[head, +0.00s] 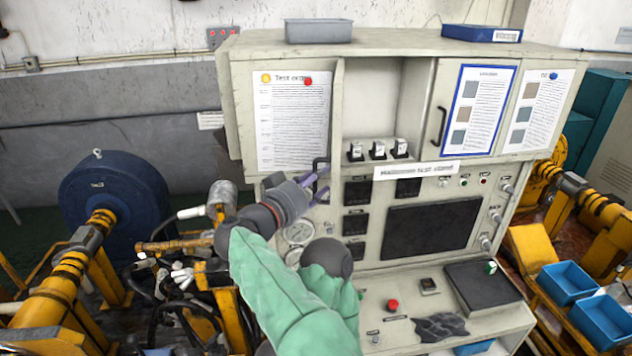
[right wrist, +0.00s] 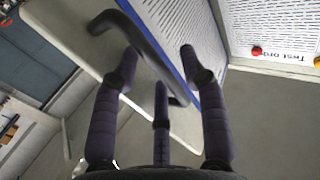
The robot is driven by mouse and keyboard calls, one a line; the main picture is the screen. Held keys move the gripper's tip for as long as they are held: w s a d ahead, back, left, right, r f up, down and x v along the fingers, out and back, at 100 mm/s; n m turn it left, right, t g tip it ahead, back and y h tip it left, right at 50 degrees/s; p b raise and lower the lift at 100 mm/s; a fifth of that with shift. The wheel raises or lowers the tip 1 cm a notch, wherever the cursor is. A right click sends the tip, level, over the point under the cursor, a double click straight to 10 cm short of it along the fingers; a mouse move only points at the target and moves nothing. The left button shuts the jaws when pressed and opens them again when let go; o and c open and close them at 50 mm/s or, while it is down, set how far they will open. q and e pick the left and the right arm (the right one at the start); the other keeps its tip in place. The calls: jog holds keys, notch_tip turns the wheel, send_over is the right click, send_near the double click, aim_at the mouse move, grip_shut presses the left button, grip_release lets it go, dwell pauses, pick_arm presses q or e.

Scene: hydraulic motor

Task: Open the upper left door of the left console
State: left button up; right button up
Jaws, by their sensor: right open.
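The console (head: 405,225) has a cream upper cabinet with a door panel (head: 247,125) on the left bearing a "Test order" sheet. A dark bar handle (head: 315,168) shows near this panel's lower right edge. My right gripper (head: 318,185) is beside the handle, its fingers open. In the right wrist view my gripper (right wrist: 160,75) has its fingers spread around a dark bent handle (right wrist: 150,50), next to a sheet with a blue edge. I cannot tell whether the fingers touch the handle. My left gripper is not in view.
An open compartment (head: 372,100) with small switches is right of the left panel. Another door (head: 438,145) with its own handle is further right. A grey tray (head: 318,31) and a blue box (head: 481,33) lie on top. Yellow machinery (head: 60,290) crowds the left.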

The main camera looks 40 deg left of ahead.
jog(key=s, duration=1.2)
jog(key=shift+d, duration=0.45)
jog(key=shift+w+f, duration=0.1)
